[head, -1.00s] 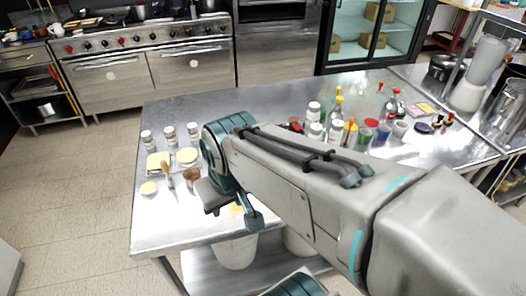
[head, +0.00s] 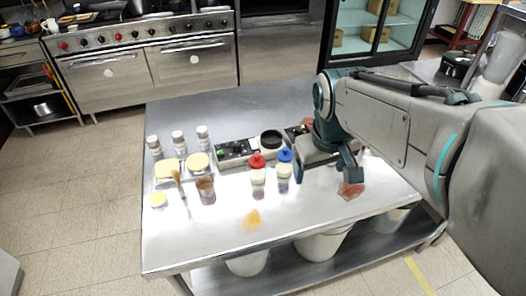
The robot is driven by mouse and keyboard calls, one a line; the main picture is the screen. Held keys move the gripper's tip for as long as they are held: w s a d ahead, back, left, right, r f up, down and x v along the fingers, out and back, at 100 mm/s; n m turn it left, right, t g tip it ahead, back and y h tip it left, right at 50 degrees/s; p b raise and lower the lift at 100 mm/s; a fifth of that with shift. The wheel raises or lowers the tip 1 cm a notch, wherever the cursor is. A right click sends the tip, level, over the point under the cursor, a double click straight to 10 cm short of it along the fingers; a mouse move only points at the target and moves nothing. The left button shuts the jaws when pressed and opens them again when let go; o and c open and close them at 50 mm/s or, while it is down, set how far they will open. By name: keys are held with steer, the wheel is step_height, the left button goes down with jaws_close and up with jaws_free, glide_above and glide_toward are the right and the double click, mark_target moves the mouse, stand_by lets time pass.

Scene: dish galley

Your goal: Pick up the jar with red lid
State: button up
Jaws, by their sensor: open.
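The jar with the red lid (head: 257,178) stands upright on the steel table, near the middle of the head view. A similar jar with a blue lid (head: 284,172) stands close at its right. My gripper (head: 325,172) is to the right of both jars, with its jaws apart. The blue-lidded jar lies between my gripper and the red-lidded jar. I see nothing held between the fingers, though my arm hides part of that area.
A black device (head: 237,150) and a dark-topped round container (head: 271,142) stand behind the jars. A brown cup (head: 206,190), a brush and yellow-topped items are at the left. An orange spill (head: 251,219) lies in front. The table's (head: 320,215) front right is mostly clear.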

steer(key=w+a+f+n+g+b, duration=0.1)
steer(key=w+a+n, duration=0.4)
steer(key=w, duration=0.4)
steer(key=n+g+b, duration=0.1)
steer(key=n+b, duration=0.1)
steer(key=n, duration=0.2)
glide_above(255, 154)
step_height(255, 154, down, 5)
steer(key=shift+s+d+f, duration=0.1)
steer(key=shift+d, duration=0.05)
steer(key=shift+f+g, duration=0.2)
steer(key=shift+g, duration=0.1)
step_height(255, 154, down, 8)
steer(key=shift+r+p, duration=0.1)
steer(key=shift+p, duration=0.2)
steer(key=shift+f+p, duration=0.5)
steer(key=shift+f, duration=2.3)
steer(key=shift+d, duration=0.1)
steer(key=c, duration=1.3)
